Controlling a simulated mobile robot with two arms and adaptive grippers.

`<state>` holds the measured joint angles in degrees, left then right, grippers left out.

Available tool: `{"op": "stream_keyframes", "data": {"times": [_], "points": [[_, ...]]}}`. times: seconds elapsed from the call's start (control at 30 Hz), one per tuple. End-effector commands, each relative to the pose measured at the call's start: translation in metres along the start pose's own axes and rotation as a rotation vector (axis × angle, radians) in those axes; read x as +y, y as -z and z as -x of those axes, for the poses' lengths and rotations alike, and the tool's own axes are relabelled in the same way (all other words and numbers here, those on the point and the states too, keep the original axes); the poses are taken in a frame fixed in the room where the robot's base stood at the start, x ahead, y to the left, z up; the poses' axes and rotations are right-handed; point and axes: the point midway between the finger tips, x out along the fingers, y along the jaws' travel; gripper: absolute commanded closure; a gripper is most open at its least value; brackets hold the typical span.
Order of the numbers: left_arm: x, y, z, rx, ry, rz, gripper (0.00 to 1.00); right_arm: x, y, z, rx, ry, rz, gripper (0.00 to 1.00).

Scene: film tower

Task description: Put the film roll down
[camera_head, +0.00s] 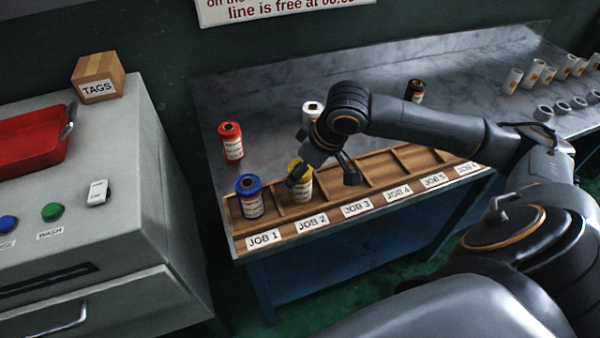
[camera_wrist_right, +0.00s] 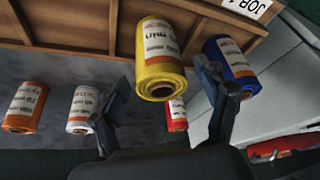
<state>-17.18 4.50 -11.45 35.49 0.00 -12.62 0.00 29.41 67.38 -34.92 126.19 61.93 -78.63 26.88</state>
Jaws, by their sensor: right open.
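The yellow film roll (camera_head: 304,187) stands in the JOB 2 compartment of the wooden tray (camera_head: 365,208). In the right wrist view the yellow roll (camera_wrist_right: 160,62) shows just beyond and between the fingertips. My right gripper (camera_head: 322,174) is open beside the yellow roll, with one finger partly in front of it. In the right wrist view the fingers (camera_wrist_right: 164,82) are spread apart with nothing clamped between them. The blue film roll (camera_head: 249,197) stands in the JOB 1 compartment. My left gripper is not in view.
An orange roll (camera_wrist_right: 25,107) shows in the right wrist view. Compartments right of JOB 2 look empty where visible. A grey machine (camera_head: 150,180) stands left.

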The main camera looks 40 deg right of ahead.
Motion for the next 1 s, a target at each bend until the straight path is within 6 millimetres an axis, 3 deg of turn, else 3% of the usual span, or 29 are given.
{"op": "stream_keyframes", "data": {"times": [0.2,0.43,0.63,1.0], "points": [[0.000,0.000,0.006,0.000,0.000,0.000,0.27,0.001,0.001,0.051,0.002,-0.006,0.002,0.25],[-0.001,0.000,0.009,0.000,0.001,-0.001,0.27,0.001,0.001,0.089,0.001,-0.004,0.000,0.25],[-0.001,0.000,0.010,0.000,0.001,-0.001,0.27,0.000,0.000,0.100,0.000,-0.001,0.000,0.25],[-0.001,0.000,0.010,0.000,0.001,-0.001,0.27,0.000,0.000,0.101,0.000,0.000,0.000,0.25]]}}
